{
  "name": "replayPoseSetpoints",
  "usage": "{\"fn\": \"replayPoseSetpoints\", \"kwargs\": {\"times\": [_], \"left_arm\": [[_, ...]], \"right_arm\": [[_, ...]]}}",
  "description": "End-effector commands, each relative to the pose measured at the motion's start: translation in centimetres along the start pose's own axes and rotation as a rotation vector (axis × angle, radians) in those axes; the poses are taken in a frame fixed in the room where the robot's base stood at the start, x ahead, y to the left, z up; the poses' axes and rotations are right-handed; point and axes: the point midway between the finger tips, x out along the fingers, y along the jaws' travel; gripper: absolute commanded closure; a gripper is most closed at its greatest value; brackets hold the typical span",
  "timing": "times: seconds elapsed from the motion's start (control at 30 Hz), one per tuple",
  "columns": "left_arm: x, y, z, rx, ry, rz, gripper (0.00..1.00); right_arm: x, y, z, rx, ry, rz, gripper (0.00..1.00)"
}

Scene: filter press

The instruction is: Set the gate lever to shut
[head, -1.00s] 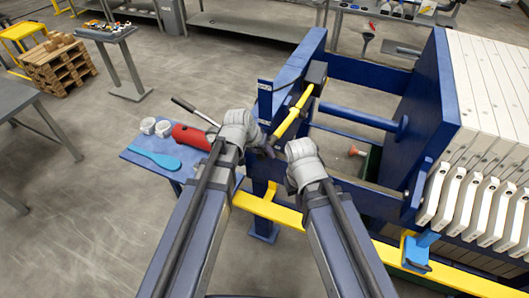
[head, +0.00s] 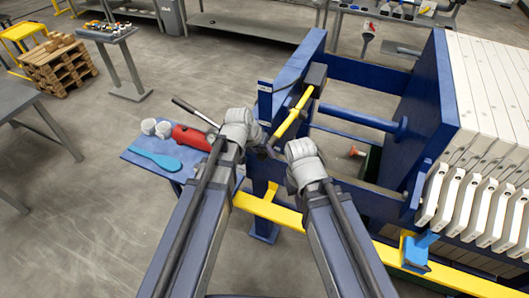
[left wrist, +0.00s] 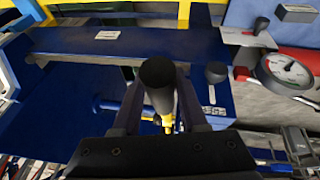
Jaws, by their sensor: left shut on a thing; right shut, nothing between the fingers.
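The gate lever is a yellow bar (head: 292,117) on the blue press frame, with a dark block at its upper end. Its black grip (left wrist: 158,80) shows between the dark fingers in the left wrist view. My left gripper (head: 262,143) is shut on this grip at the lever's lower end, and the fingers partly hide it. My right gripper (head: 298,152) is close by on the right, shut and empty, its fingertips mostly hidden by its wrist. A black-knobbed part (left wrist: 215,73) sits on the blue frame beside a small label plate.
The gauge (left wrist: 288,72) shows in the left wrist view. White filter plates (head: 490,100) stand at right. Yellow rails run below my arms.

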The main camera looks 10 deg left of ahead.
Motion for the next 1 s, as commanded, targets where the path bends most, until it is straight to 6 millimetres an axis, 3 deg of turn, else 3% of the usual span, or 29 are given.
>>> {"fn": "replayPoseSetpoints", "kwargs": {"times": [0.03, 0.23, 0.7, 0.73, 1.0], "left_arm": [[-1.1, 0.2, -0.9, -0.001, -0.017, -0.001, 1.0], [-2.6, 0.6, -2.3, -0.012, -0.077, -0.008, 1.0], [-2.8, 0.7, -2.4, -0.017, -0.102, -0.013, 1.0], [-2.8, 0.7, -2.4, -0.017, -0.102, -0.013, 0.57], [-2.9, 0.7, -2.4, -0.017, -0.103, -0.013, 0.28]], "right_arm": [[-1.5, 0.1, 0.1, 0.003, 0.0, -0.001, 1.0], [-3.9, 0.3, 0.3, 0.014, -0.001, -0.002, 1.0], [-4.3, 0.3, 0.3, 0.02, -0.002, -0.002, 1.0], [-4.3, 0.3, 0.3, 0.02, -0.002, -0.002, 1.0], [-4.3, 0.4, 0.3, 0.02, -0.002, -0.002, 1.0]]}}
